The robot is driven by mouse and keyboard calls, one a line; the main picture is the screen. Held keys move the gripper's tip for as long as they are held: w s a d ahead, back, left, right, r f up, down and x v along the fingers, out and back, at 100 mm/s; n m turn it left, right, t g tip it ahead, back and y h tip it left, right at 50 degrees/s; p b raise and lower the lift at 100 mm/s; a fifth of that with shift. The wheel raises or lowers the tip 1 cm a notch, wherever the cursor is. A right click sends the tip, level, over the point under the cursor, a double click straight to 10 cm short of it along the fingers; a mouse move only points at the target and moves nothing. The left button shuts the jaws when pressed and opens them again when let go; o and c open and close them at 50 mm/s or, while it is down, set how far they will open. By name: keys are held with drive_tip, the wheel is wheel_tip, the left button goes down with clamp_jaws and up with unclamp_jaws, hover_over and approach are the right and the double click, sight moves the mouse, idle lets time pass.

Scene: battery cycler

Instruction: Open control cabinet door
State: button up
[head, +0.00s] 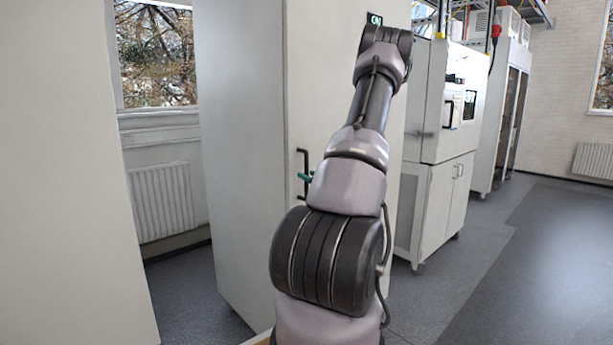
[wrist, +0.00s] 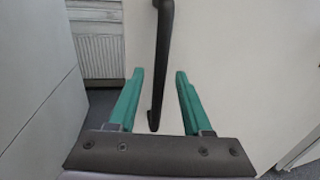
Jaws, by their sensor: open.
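The control cabinet (head: 240,120) is a tall pale box in the middle of the head view. Its door (head: 325,90) looks flush with the cabinet, and my arm covers much of it. A black vertical bar handle (head: 303,160) is near the door's left edge. It also shows in the wrist view (wrist: 163,45), upright. My gripper (wrist: 159,74) is open, with one green finger on each side of the handle's lower part in the picture. Gaps show on both sides. I cannot tell how deep the handle sits between the fingers. In the head view only a bit of green shows by the handle.
A pale panel (head: 60,180) stands close on the left, with a gap before the cabinet. A radiator (head: 160,200) and window are behind that gap. A white machine (head: 440,170) stands to the right. The grey floor (head: 520,270) at right is clear.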

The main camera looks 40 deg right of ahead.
drive_tip(key=shift+w+d, duration=0.1)
drive_tip(key=shift+w, duration=0.8)
clamp_jaws()
idle(0.8)
